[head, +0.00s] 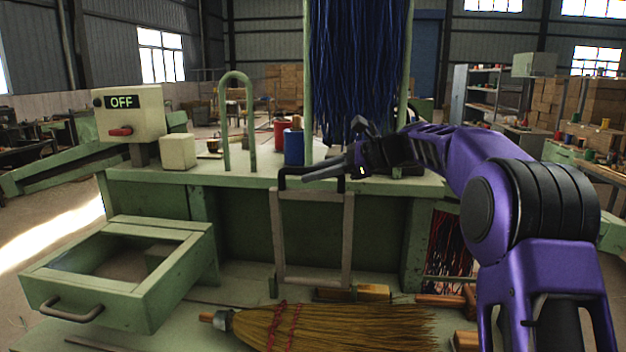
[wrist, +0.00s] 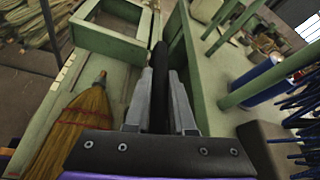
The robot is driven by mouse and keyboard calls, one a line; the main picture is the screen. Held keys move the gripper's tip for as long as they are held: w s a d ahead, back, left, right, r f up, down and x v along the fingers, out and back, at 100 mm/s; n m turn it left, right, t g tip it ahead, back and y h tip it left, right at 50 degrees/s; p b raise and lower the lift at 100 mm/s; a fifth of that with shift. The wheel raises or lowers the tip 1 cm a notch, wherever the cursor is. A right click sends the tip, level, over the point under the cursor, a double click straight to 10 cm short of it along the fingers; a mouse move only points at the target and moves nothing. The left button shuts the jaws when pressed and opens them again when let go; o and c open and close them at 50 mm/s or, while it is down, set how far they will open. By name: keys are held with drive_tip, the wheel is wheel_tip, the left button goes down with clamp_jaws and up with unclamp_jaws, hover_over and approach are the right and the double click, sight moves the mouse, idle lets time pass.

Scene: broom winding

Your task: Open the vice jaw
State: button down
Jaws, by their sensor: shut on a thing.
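A grey upright frame (head: 278,240) with a black handle (head: 283,180) along its top stands against the front of the green bench. I take it for the vice jaw. My gripper (head: 312,177) reaches in from the right at the height of the handle. In the wrist view the gripper (wrist: 161,78) has its two grey fingers on either side of the black handle (wrist: 160,60), shut on it. The fingers and wrist hide part of the handle in the head view. A broom (head: 320,327) lies on the lower shelf below the frame, its bristles to the right.
An open green drawer (head: 118,270) juts out at the left. A control box (head: 129,115) reading OFF, a green arch (head: 237,120) and a blue can (head: 293,147) stand on the bench top. Dark blue bristles (head: 358,60) hang behind my gripper.

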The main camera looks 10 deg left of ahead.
drive_tip(key=shift+w+d+f+m, duration=0.1)
drive_tip(key=shift+w+m, duration=0.05)
drive_tip(key=shift+w, duration=0.35)
drive_tip(key=shift+w+d+f+m, duration=0.1)
drive_tip(key=shift+w+m, duration=0.05)
drive_tip(key=shift+w, duration=0.3)
drive_tip(key=c, duration=0.8)
unclamp_jaws()
drive_tip(key=shift+w, duration=0.1)
drive_tip(key=shift+o, duration=0.2)
drive_tip(key=shift+a+r, duration=0.1)
drive_tip(key=v, duration=1.7)
drive_tip(key=shift+r, duration=0.2)
